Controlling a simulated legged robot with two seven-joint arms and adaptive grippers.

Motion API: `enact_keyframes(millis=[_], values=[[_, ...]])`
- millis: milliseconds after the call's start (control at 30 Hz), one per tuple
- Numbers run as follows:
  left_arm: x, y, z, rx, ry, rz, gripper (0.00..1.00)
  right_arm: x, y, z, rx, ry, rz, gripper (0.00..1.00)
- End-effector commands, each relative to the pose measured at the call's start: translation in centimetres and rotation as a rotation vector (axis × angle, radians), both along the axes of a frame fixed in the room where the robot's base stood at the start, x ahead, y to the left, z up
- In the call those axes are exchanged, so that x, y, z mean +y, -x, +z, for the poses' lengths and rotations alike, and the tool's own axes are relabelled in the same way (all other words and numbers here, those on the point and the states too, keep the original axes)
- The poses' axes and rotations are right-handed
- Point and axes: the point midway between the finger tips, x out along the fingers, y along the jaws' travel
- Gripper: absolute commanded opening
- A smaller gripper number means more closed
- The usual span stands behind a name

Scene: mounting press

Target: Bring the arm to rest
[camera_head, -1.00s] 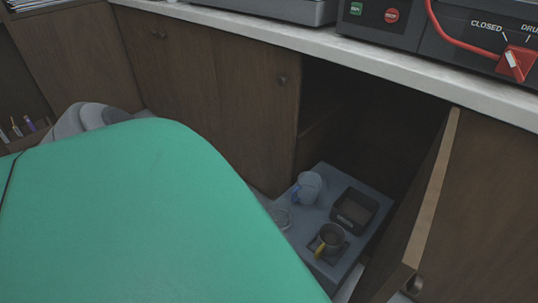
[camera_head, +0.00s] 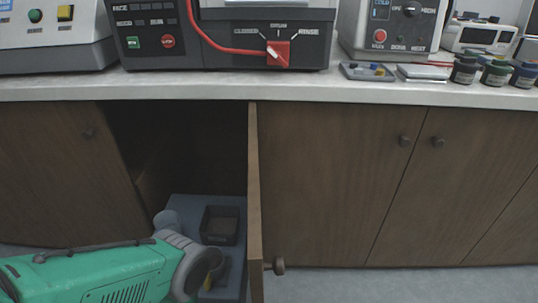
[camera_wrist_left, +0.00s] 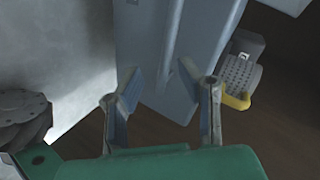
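My left arm (camera_head: 110,276) comes in at the lower left of the head view, green with a grey joint, in front of the open cabinet. My left gripper (camera_wrist_left: 160,76) shows in the left wrist view. Its two fingers are spread with nothing held between them. A blue-grey surface (camera_wrist_left: 190,25) lies beyond the fingertips; I cannot tell the distance. A grey perforated container with a yellow handle (camera_wrist_left: 239,77) is right of the fingers, apart from them. My right gripper is not in view.
A cabinet door (camera_head: 254,190) stands open, its edge facing me, right of my arm. Behind my arm, a blue-grey tray (camera_head: 186,206) holds a black box (camera_head: 220,224). The counter (camera_head: 200,88) carries machines, including one with a red lever (camera_head: 279,54). Floor is clear at the lower right.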

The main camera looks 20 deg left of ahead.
Motion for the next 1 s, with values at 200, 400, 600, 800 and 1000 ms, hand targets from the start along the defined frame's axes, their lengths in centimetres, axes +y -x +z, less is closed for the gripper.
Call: enact_keyframes(millis=[200,400,600,800,1000], values=[[-2.1,-2.6,4.9,0.271,0.388,0.230,0.33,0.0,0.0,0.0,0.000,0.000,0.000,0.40],[-4.0,-0.3,10.8,0.493,0.598,0.455,0.33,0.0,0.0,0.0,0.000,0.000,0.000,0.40],[-5.2,3.1,16.0,0.650,0.692,0.636,0.33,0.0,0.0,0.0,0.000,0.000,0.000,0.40],[-5.8,5.9,21.1,0.744,0.723,0.757,0.33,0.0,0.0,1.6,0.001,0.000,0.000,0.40],[-5.7,5.9,24.9,0.743,0.722,0.754,0.33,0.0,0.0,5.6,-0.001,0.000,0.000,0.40]])
